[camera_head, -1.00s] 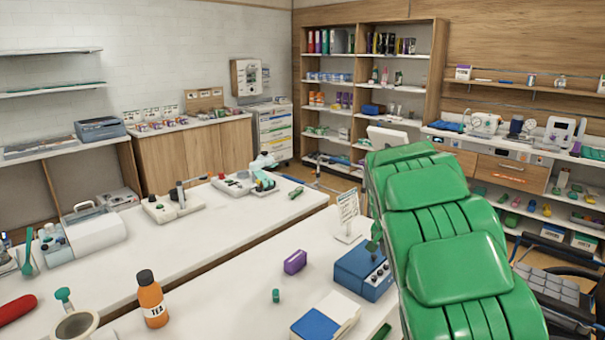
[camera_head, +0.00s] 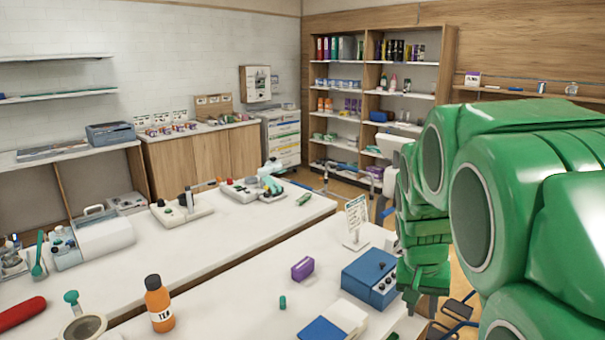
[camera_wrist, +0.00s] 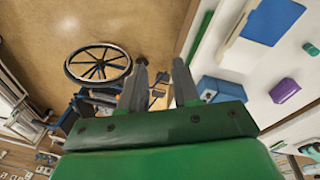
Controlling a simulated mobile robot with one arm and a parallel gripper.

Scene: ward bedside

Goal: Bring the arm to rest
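My green arm (camera_head: 520,190) fills the right side of the head view, bent close to the camera. Its end hangs down at the right edge of the near white counter (camera_head: 235,315), beside the blue box with dials. In the wrist view my gripper (camera_wrist: 160,72) has its two grey fingers apart with nothing between them. Beneath the fingers are the brown floor (camera_wrist: 150,20) and the counter's edge. The fingertips are hardly visible in the head view.
The counter holds a blue dial box (camera_head: 371,277), a purple box (camera_head: 302,268), an orange tea bottle (camera_head: 158,305), a small green cylinder (camera_head: 282,302) and a blue-white book (camera_head: 335,322). A wheelchair (camera_wrist: 98,65) stands on the floor near my gripper.

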